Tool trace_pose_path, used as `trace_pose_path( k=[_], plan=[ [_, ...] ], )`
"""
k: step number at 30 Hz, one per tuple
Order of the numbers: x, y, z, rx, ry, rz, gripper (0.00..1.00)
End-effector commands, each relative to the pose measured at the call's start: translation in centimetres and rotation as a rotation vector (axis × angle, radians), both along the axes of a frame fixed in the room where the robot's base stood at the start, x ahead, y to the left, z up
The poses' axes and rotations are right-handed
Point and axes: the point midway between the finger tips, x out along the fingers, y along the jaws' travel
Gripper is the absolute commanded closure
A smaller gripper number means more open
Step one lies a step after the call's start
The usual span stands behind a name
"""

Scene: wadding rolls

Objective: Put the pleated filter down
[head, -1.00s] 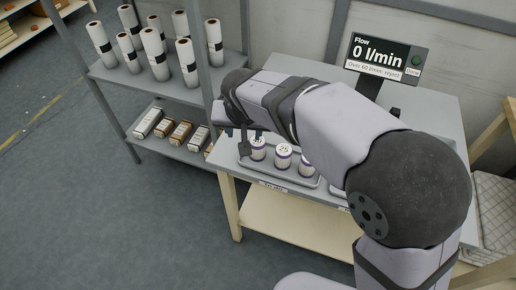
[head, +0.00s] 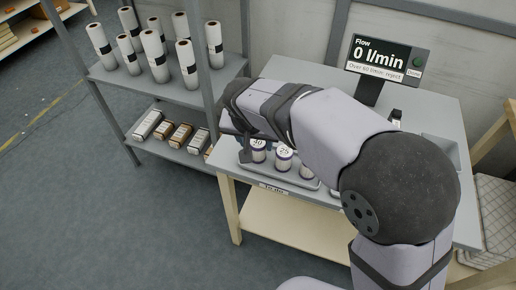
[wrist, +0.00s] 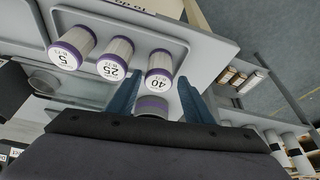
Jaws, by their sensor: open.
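In the wrist view my gripper (wrist: 157,88) is open, with its blue fingers on either side of a pleated filter (wrist: 152,106). That filter shows a purple band and a greyish body; its lower part is hidden behind my gripper. Three more white filters with purple rims, marked 40 (wrist: 159,70), 25 (wrist: 115,58) and 5 (wrist: 72,48), stand in a row beside it on a grey tray (wrist: 179,47). In the head view the filters 40 (head: 258,151) and 25 (head: 284,158) show below my arm, which mostly hides my gripper.
A flow display (head: 388,57) reading 0 l/min stands at the back of the table (head: 428,110). A shelf (head: 112,72) to the left holds several white rolls and, lower down, several boxes (head: 180,132). A grey block (head: 438,151) is at the table's right.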

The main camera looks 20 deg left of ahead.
Motion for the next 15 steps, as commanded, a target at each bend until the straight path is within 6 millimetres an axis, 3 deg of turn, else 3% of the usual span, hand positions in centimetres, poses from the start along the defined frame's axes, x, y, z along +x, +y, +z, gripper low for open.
trace_pose_path(
  k=[8,15],
  plan=[
    [1.5,0.0,-3.0,-0.003,0.002,0.0,0.54],
    [1.7,0.1,-3.6,0.001,0.0,0.0,0.54]
  ],
)
